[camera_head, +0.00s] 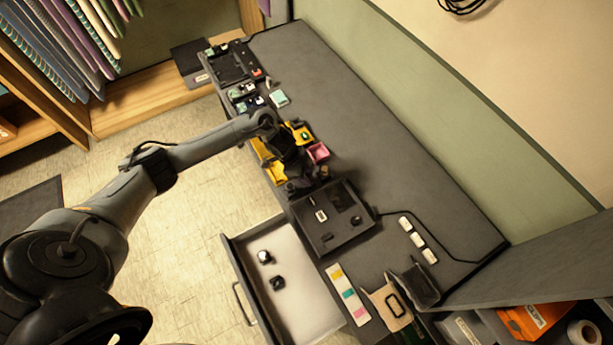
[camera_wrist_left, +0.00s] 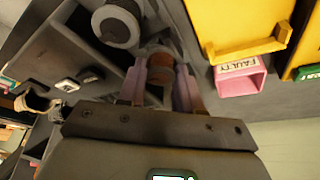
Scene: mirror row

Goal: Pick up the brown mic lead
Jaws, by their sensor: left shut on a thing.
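My left gripper (camera_head: 300,184) is low over the long grey bench, between the yellow and pink bins and the dark tray. In the left wrist view its two fingers (camera_wrist_left: 161,84) are closed on a small reddish-brown thing (camera_wrist_left: 160,72), which looks like the brown mic lead. Only part of it shows between the fingers. In the head view the gripper hides it, and I cannot tell whether it is clear of the bench. My right gripper is not in view.
A pink bin marked FAULTY (camera_wrist_left: 240,97) and a yellow bin (camera_wrist_left: 235,25) are close to the gripper. The dark tray (camera_head: 325,238) is just nearer. An open drawer (camera_head: 300,290) juts out below. The bench's far right side (camera_head: 370,110) is clear.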

